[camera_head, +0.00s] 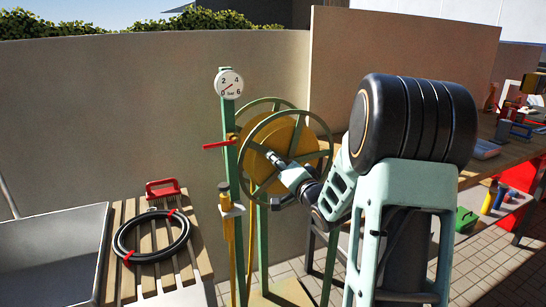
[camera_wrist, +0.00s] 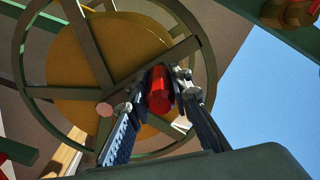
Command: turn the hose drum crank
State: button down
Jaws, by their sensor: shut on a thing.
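The hose drum (camera_head: 256,137) is ochre with a green spoked wheel (camera_head: 328,133) on its near face, held in a green frame. In the wrist view the drum (camera_wrist: 68,72) and the wheel rim fill the upper left. The red crank handle (camera_wrist: 159,92) sits on a wheel spoke, between my fingers. My gripper (camera_wrist: 160,78) is shut on this handle, one finger on each side. In the head view my gripper (camera_head: 279,161) reaches the wheel's lower middle from the right, and it hides the handle there.
A gauge (camera_head: 230,83) tops the green post, with a red lever (camera_head: 218,145) below it. A slatted bench (camera_head: 185,265) at left bears a coiled black hose (camera_head: 124,240) and a red brush (camera_head: 163,188). A cluttered workbench stands at right.

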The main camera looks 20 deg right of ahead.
jog(key=d+r+m+p, duration=0.3)
jog(key=d+m+p, duration=1.1)
jog(key=p, duration=0.3)
jog(key=shift+w+d+m, duration=0.2)
jog(key=shift+d+m, duration=0.1)
jog(key=shift+m, duration=0.4)
jog(key=c, duration=1.7)
grip_release()
jog(key=shift+d+f, duration=0.1)
jog(key=shift+c, duration=0.2)
jog(key=shift+a, duration=0.2)
